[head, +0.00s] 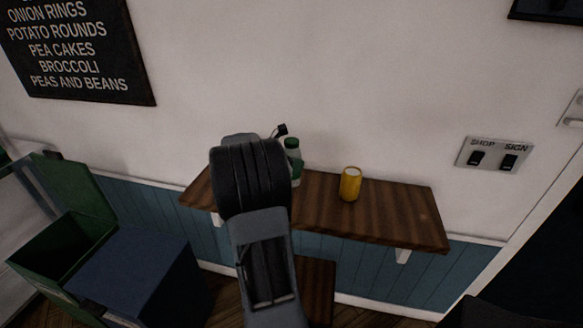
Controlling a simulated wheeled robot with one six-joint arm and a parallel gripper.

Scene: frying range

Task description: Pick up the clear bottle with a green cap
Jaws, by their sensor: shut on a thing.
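The clear bottle with a green cap (294,152) is upright at the wooden wall shelf, just right of my arm. Its cap and right side show, with a green patch lower down; its left side is hidden behind my arm. My gripper (281,131) is mostly hidden by my own arm, with only a small dark part showing beside the cap. It is shut on the bottle. I cannot tell whether the bottle's base touches the shelf.
A yellow cup-like container (350,184) stands on the wooden shelf (410,218), right of the bottle. The shelf's right end is clear. An open green bin (62,240) and a dark blue box (145,265) stand at the lower left. The white wall is close behind the shelf.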

